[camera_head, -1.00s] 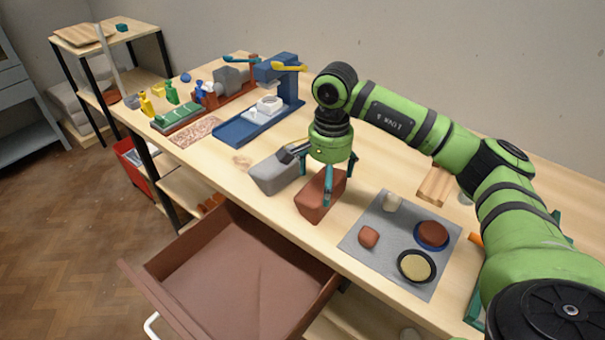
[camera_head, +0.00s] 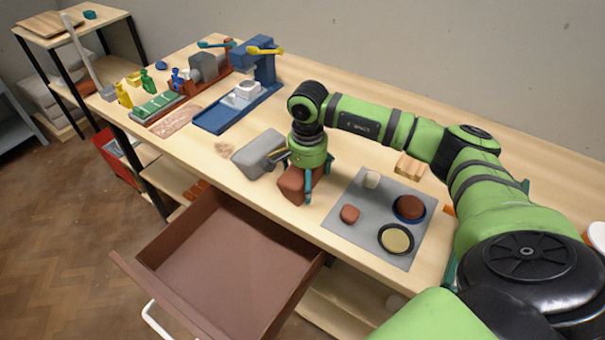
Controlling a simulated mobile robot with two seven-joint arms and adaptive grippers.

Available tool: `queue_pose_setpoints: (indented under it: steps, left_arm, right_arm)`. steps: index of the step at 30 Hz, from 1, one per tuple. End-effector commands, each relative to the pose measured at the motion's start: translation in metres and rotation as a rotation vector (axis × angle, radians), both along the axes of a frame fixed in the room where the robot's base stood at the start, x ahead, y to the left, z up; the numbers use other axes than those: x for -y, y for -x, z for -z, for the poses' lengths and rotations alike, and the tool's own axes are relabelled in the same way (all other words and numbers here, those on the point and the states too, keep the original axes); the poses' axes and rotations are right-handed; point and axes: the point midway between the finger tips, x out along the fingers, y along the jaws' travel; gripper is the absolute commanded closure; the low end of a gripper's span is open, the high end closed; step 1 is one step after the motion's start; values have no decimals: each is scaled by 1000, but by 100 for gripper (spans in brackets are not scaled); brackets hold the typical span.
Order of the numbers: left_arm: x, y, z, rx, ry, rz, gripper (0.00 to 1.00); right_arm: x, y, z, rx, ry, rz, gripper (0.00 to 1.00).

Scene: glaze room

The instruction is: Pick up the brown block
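The brown block (camera_head: 291,184) stands on the table near its front edge, behind the open drawer. My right gripper (camera_head: 308,178) has come down over it from above, its teal fingers spread. One finger is in front of the block's right side and another stands out to the right, apart from it. The fingers look open around the block, and the gripper body hides the block's top and back. My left gripper is not in view.
A grey block (camera_head: 258,154) sits close to the left of the brown block. A grey mat (camera_head: 352,233) with dishes and small lumps lies to the right. The brown drawer (camera_head: 180,222) is open and empty below. A blue stand (camera_head: 225,118) is farther left.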

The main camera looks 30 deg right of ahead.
Motion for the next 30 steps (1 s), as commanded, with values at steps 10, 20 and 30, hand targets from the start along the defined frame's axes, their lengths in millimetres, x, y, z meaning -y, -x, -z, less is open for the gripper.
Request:
queue_pose_setpoints:
  steps: [10, 20, 30]
  left_arm:
    - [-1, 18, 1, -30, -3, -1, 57]
    - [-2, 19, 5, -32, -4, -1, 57]
    - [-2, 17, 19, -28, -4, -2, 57]
  right_arm:
    - [-1, -1, -2, 4, -2, 0, 79]
    - [-1, -2, -9, 5, -3, 0, 79]
    - [0, -2, -43, 10, -2, 0, 80]
